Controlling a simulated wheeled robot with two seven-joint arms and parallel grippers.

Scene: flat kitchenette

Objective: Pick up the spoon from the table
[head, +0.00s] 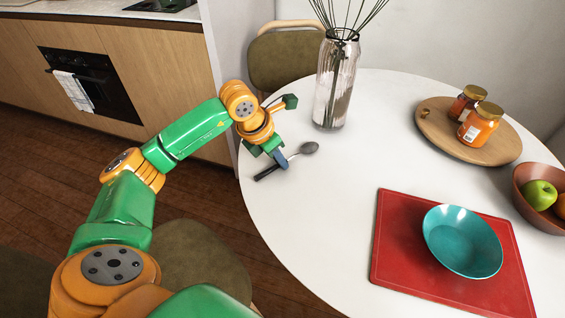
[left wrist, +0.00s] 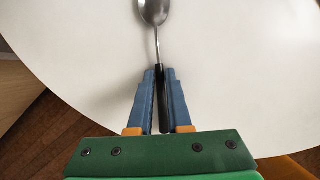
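The spoon (head: 309,148) has a shiny metal bowl and a dark handle, and is at the left edge of the white round table (head: 335,220). My left gripper (head: 281,161) points down over its handle. In the left wrist view, the blue fingers of the left gripper (left wrist: 159,75) are close together on both sides of the black handle, and the spoon's bowl (left wrist: 153,11) extends beyond the fingertips. The gripper looks shut on the handle. The spoon is at or very near table height; I cannot tell whether it touches the table. My right gripper is not in view.
A glass vase (head: 336,85) with stems stands just behind the spoon. Jars sit on a round wooden board (head: 438,126). A teal bowl (head: 463,240) rests on a red mat (head: 393,240), and a fruit bowl (head: 524,202) is at right. The table's middle is clear.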

